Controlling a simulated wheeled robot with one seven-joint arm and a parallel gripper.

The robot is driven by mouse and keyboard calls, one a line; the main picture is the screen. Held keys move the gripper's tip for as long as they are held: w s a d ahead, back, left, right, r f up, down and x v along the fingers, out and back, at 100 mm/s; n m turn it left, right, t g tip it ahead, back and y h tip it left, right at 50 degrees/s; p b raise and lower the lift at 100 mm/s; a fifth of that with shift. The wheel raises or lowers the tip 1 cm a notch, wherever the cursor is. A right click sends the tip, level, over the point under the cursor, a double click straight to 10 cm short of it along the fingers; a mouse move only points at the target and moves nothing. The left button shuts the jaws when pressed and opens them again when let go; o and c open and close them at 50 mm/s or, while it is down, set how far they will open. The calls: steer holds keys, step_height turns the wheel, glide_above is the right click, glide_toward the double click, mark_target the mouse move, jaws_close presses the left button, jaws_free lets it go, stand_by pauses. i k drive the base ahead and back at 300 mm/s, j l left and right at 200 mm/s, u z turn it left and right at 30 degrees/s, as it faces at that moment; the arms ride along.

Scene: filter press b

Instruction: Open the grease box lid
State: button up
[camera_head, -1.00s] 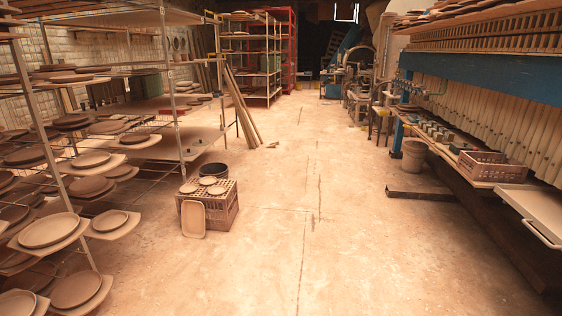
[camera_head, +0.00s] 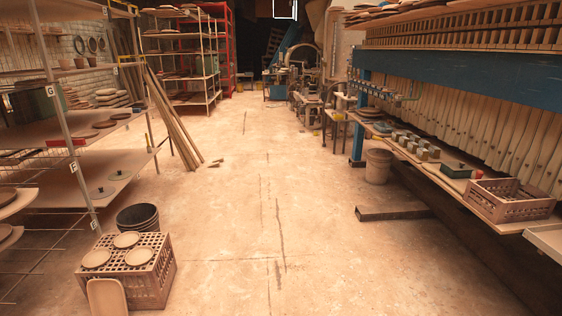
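A small dark green box (camera_head: 456,170) with a dark knob on top sits on the long bench along the right wall. It looks like the grease box, but it is too small to be sure. Its lid appears shut. A small red item (camera_head: 477,174) is beside it on its right. My gripper is not in view.
Another crate (camera_head: 150,280) stands lower left; the middle floor is clear.

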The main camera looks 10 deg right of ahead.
mark_target(455, 166)
steer(key=i+z, duration=0.2)
steer(key=i, duration=0.75)
steer(key=i+j+z, duration=0.1)
steer(key=i+z, duration=0.15)
steer(key=i, duration=0.65)
steer(key=i+l+z, duration=0.15)
steer(key=i+z, duration=0.2)
steer(key=i, duration=0.15)
steer(key=i+z, duration=0.4)
steer(key=i+l+z, duration=0.15)
steer(key=i+l, duration=0.2)
steer(key=i+l+z, duration=0.15)
steer(key=i+l, duration=0.15)
steer(key=i, duration=0.15)
